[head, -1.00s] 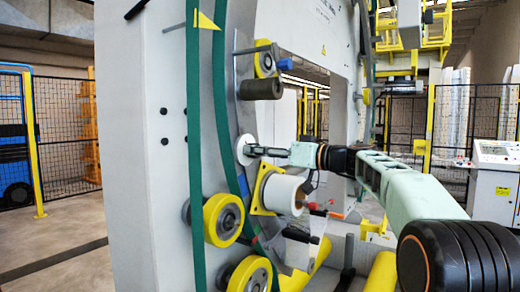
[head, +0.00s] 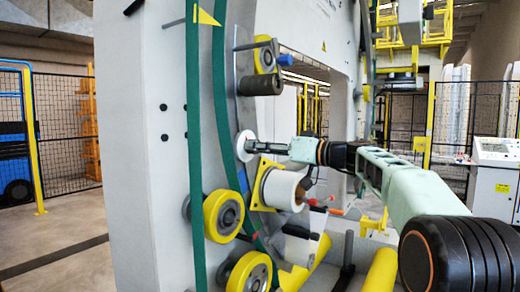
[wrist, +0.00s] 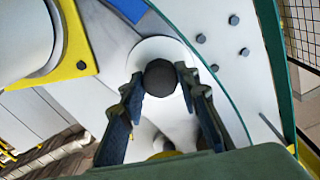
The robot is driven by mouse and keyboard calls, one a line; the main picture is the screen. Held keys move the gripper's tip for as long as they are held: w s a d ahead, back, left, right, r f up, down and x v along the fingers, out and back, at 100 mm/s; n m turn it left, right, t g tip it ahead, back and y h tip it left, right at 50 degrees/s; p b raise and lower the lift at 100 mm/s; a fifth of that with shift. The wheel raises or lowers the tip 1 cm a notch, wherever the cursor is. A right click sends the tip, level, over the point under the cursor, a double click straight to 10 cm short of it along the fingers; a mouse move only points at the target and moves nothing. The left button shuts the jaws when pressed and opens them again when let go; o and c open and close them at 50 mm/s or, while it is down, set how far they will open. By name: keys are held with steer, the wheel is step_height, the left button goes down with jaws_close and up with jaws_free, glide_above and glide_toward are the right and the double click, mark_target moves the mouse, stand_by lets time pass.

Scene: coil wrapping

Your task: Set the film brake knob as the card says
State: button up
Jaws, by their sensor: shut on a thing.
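The film brake knob (wrist: 160,77) is a dark round knob in front of a pale round disc (wrist: 165,48). In the head view the disc (head: 244,146) is on the ring's face, above the white film roll (head: 283,189). My gripper (wrist: 160,84) is shut on the knob, one finger on each side. In the head view my gripper (head: 253,146) reaches the disc from the right, and its fingers hide the knob. I cannot make out a mark or scale on the disc. I cannot make out the card in either view.
The film roll and its yellow plate (head: 264,180) sit close below my gripper. Yellow rollers (head: 223,215) are lower left, and a dark roller (head: 262,86) is above. A red-tipped part (head: 318,202) is right of the roll. A control console (head: 496,165) stands at far right.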

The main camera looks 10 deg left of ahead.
steer(key=shift+m, duration=3.9)
steer(key=o, duration=1.2)
steer(key=shift+c, duration=0.2)
steer(key=v, duration=1.2)
